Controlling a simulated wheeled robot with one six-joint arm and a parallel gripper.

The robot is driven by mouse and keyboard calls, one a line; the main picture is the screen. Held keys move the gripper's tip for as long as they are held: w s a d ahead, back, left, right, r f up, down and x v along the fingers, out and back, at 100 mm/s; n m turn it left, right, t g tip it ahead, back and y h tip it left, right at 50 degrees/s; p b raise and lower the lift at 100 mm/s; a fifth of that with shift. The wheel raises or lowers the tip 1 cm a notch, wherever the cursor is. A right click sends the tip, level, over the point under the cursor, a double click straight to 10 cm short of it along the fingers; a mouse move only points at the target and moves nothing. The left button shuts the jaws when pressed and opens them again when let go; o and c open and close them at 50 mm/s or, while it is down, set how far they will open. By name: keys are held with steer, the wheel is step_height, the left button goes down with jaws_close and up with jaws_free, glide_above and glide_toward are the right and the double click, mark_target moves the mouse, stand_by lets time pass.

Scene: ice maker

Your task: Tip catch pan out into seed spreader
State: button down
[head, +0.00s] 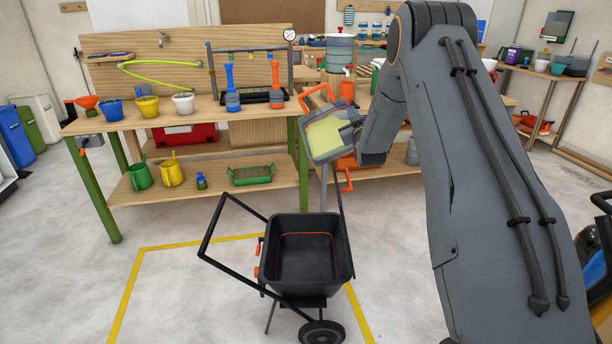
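The catch pan (324,136) is a grey-blue pan with orange handles and a yellow-green inside. It is in the air in front of the workbench, steeply tilted with its inside facing me. My gripper (352,137) is at the pan's right side and appears shut on it; the fingertips are partly hidden. The seed spreader (288,270) is a black wheeled hopper with a bent push handle, standing on the floor below the pan and nearer to me. Its hopper is open at the top and looks empty, with an orange line inside.
A wooden workbench (195,115) behind carries buckets, blue-and-orange bottles and a black frame. Its lower shelf holds watering cans and a green tray (251,175). Yellow tape (130,285) marks the floor around the spreader. The floor to the left is clear.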

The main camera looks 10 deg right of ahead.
steer(key=shift+s+a+r+n+t, duration=0.4)
steer(key=shift+s+a+t, duration=0.1)
steer(key=shift+s+a, duration=0.15)
steer(key=s+a+r+n+t+y, duration=0.1)
steer(key=s+a+r+n+t, duration=0.2)
steer(key=s+a+n, duration=0.1)
steer(key=shift+a+r+n+y+b, duration=0.15)
steer(key=shift+a+n+y+b, duration=0.25)
steer(key=shift+a, duration=0.15)
stand_by(0.4)
stand_by(0.5)
steer(key=shift+s+a+t, duration=0.2)
steer(key=shift+s+t, duration=0.05)
steer(key=shift+t, duration=0.05)
steer(key=shift+s+a+r+n, duration=0.15)
steer(key=shift+n, duration=0.15)
steer(key=shift+s+a+r+n+t+y, duration=0.15)
steer(key=shift+s+a+n+t+y, duration=0.15)
steer(key=shift+s+a+n+y, duration=0.25)
steer(key=shift+a, duration=0.15)
